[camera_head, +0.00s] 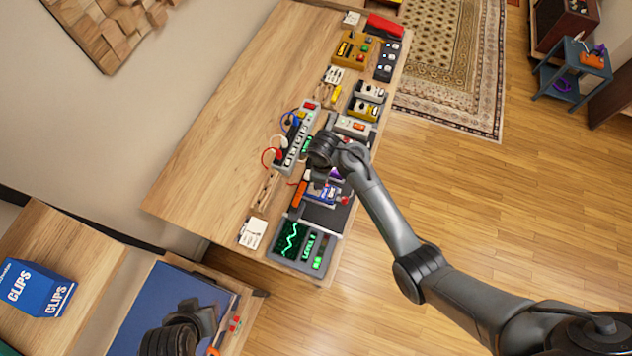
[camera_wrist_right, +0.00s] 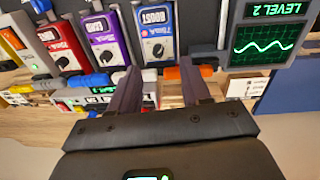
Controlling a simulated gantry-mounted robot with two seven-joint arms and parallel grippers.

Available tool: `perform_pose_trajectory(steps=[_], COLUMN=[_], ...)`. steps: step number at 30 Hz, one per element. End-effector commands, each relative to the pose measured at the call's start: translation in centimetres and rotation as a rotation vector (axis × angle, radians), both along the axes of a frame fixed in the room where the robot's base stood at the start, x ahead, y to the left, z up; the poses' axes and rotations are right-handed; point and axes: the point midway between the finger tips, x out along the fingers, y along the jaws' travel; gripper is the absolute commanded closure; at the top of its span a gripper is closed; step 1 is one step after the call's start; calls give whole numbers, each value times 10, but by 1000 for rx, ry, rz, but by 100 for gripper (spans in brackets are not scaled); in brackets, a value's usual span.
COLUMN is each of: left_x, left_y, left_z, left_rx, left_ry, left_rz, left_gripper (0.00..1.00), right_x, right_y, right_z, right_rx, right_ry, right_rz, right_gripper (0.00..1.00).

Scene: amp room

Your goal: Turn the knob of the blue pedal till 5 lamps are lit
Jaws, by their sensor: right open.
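The blue pedal (camera_wrist_right: 155,28), marked BOOST, stands in a row of pedals in the right wrist view. In the head view the blue pedal (camera_head: 325,193) lies just below my right wrist. A dark round knob (camera_wrist_right: 157,50) shows at its near end; its exact setting is unclear. My right gripper (camera_wrist_right: 158,70) is open, its fingers apart and pointing toward the blue pedal; I cannot tell whether they touch anything. A screen (camera_wrist_right: 268,38) reads LEVEL 2 over a green wave. I cannot count lit lamps. My left arm (camera_head: 185,328) shows at the lower left; its fingers are unclear.
A purple pedal (camera_wrist_right: 103,35) and a red pedal (camera_wrist_right: 60,45) stand left of the blue one. An orange object (camera_wrist_right: 190,73) lies near the right finger. A power strip (camera_head: 298,140) with cables lies on the wooden table (camera_head: 220,130). The table's left side is clear.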

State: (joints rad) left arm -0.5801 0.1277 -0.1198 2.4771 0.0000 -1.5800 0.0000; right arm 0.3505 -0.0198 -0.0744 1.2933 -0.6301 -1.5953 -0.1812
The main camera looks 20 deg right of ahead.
Motion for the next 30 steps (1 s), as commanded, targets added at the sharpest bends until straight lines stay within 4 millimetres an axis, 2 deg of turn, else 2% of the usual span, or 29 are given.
perform_pose_trajectory(steps=[3, 7, 11, 24, 30], left_x=[0, 0, 1, 1, 0], left_y=[0, -1, -3, -3, -2], left_z=[0, 0, -2, -18, -23], left_rx=[-2, -6, -11, -13, -6], left_ry=[-1, -2, -3, -3, -3], left_rz=[2, 3, 6, 8, 3], left_gripper=[57, 57, 57, 57, 57], right_x=[16, 22, 24, 25, 25], right_y=[7, 10, 11, 9, 9], right_z=[5, 4, -6, -73, -94], right_rx=[0, -1, -2, -4, -2], right_ry=[21, 34, 38, 37, 36], right_rz=[61, 96, 104, 100, 101], right_gripper=[53, 53, 53, 53, 53])
